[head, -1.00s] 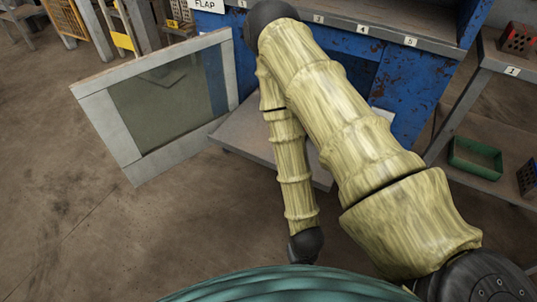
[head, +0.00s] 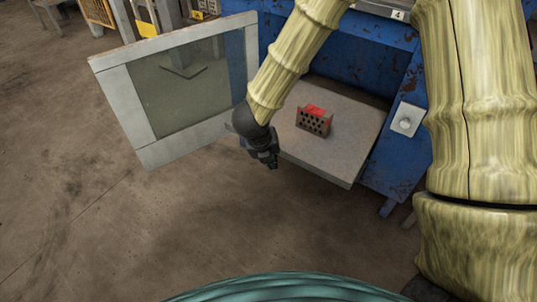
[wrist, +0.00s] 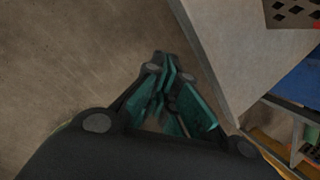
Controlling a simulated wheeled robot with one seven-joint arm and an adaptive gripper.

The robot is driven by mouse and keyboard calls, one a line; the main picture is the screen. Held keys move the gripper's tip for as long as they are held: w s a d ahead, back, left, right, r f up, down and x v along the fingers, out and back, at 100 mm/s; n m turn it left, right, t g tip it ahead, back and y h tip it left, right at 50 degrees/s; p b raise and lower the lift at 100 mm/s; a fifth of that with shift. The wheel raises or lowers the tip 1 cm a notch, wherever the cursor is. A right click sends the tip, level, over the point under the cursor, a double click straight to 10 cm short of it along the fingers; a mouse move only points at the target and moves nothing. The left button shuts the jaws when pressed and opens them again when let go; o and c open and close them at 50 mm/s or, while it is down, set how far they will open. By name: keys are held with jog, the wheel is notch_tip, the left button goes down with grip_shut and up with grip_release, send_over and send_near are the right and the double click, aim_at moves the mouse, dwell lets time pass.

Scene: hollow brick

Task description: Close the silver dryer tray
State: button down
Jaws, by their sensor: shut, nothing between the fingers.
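The silver dryer tray (head: 340,165) sticks out of the front opening of the blue dryer (head: 385,60). A hollow brick (head: 312,121), red on top with a dark holed face, stands on it. My gripper (head: 270,163) is shut and empty, just left of the tray's front left edge and pointing down. I cannot tell whether it touches the tray. In the wrist view, the shut fingers (wrist: 165,68) are beside the tray's edge (wrist: 225,85), with floor beneath them. The brick's holed face (wrist: 290,10) shows at the top right there. My arm hides part of the dryer.
A framed glass door (head: 180,85) stands open to the left of the dryer, close to my gripper. A pale box with a round knob (head: 406,119) is on the dryer front, right of the tray. The floor (head: 180,220) in front is clear.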

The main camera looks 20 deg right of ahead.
aim_at(311, 103)
jog(key=w+a+r+m+y+b, duration=0.1)
jog(key=w+a+r+m, duration=0.1)
jog(key=a+r+m, duration=0.4)
jog(key=w+d+f+m+b, duration=0.2)
jog(key=w+d+f+b, duration=0.1)
jog(key=d+f+b, duration=0.2)
notch_tip(311, 103, down, 4)
jog(key=shift+w+d+r, duration=0.1)
jog(key=shift+w+d, duration=0.25)
jog(key=shift+d, duration=0.75)
jog(key=w+d+p, duration=0.4)
jog(key=w+d, duration=0.1)
jog(key=d, duration=0.2)
jog(key=w+d+p, duration=0.5)
jog(key=w+d, duration=0.1)
jog(key=d, duration=0.2)
jog(key=w+d+p, duration=0.5)
jog(key=w+d, duration=0.1)
jog(key=d, duration=0.1)
jog(key=shift+w+d, duration=0.3)
jog(key=shift+d, duration=0.05)
jog(key=shift+w+d+r, duration=0.1)
